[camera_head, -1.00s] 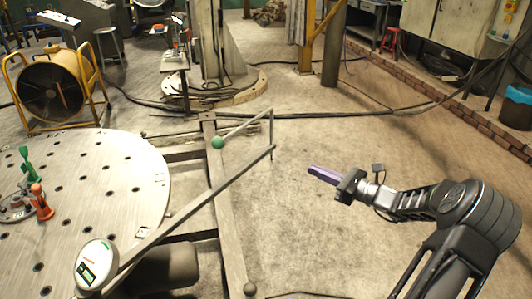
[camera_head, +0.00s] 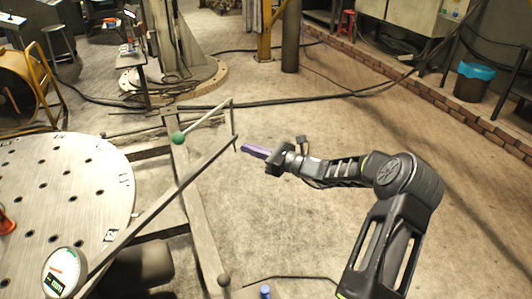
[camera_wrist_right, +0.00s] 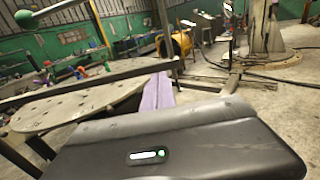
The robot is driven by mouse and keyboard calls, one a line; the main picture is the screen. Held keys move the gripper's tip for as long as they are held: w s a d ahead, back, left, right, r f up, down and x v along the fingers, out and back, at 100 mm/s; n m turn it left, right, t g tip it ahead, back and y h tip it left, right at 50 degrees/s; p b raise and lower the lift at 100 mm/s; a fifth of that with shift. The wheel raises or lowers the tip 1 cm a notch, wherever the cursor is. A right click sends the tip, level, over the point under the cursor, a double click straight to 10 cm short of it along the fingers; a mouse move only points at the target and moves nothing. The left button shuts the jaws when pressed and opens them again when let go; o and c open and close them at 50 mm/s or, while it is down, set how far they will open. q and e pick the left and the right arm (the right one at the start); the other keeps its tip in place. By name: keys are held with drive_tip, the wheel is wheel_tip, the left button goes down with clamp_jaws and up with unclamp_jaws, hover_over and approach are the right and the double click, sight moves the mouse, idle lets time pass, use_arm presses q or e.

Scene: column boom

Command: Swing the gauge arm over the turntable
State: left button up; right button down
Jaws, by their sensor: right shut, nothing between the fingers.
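The gauge arm (camera_head: 165,205) is a long grey bar running from a round dial gauge (camera_head: 65,272) at lower left to a free end beyond the turntable's right side. An upright at that end carries a thin rod with a green ball (camera_head: 178,138). The ball also shows at upper left in the right wrist view (camera_wrist_right: 25,18). The turntable (camera_head: 75,175) is a round, perforated grey plate at left. My right gripper (camera_head: 247,149), with purple fingers, is shut and empty just right of the bar's free end; contact cannot be told. My left gripper is not in view.
A grey floor beam (camera_head: 205,240) runs beside the turntable. An orange piece (camera_head: 6,222) stands on the plate at the left edge. A column base (camera_head: 175,80) and dark floor cables lie behind. The floor right of my gripper is clear up to a brick kerb (camera_head: 410,85).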

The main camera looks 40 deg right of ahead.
sight(232, 143)
drive_tip(key=shift+x, duration=1.75)
